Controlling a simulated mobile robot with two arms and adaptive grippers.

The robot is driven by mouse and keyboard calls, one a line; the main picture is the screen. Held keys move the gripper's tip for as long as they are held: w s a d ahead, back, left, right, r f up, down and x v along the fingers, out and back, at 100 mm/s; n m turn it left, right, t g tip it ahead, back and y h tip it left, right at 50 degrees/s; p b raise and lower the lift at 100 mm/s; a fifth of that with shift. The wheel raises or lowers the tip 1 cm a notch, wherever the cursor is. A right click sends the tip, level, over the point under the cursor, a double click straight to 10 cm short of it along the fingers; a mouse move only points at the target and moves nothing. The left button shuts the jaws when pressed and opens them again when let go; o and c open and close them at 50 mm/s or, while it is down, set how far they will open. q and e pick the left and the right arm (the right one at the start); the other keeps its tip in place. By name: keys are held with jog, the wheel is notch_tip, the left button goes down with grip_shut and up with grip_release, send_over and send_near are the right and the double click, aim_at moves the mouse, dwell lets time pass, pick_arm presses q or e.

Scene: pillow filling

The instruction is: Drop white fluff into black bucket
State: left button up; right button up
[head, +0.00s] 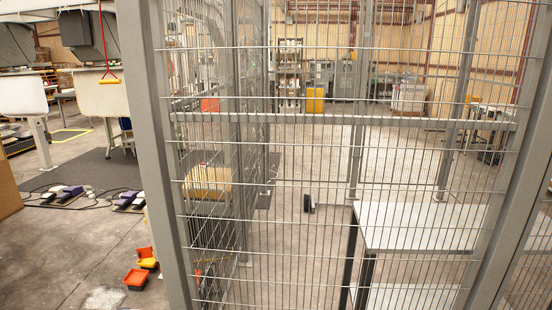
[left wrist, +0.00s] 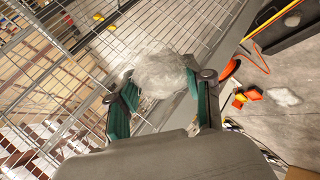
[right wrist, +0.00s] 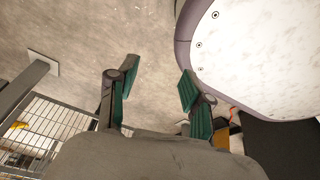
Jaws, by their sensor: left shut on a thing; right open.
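A clump of white fluff (left wrist: 160,74) is between the fingers of my left gripper (left wrist: 164,98) in the left wrist view. That gripper is shut on it, and the fluff bulges out past the green fingertips. My right gripper (right wrist: 157,82) is open and empty in the right wrist view, with bare floor between its fingers. Neither gripper shows in the head view. I cannot make out a black bucket for certain in any view.
A tall wire mesh fence (head: 340,150) fills most of the head view. A white-topped table (head: 420,226) stands behind it. Orange bins (head: 137,279) lie on the floor at left. A rounded white surface (right wrist: 262,50) is close to the right gripper.

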pick_arm(q)
jog(key=s+d+r+m+g+h+p, duration=0.2)
jog(key=s+d+r+m, duration=0.2)
jog(key=s+r, duration=0.5)
jog(key=shift+s+d+r+g+h, duration=0.3)
jog(key=shift+s+d, duration=0.35)
jog(key=shift+s, duration=0.45)
pick_arm(e)
jog(key=s+d+g, duration=0.1)
jog(key=s+g, duration=0.1)
jog(key=s, duration=0.5)
jog(key=shift+s+d+r+h, duration=0.3)
jog(key=shift+d+r, duration=0.05)
jog(key=shift+r, duration=0.05)
pick_arm(q)
jog(key=shift+f, duration=0.15)
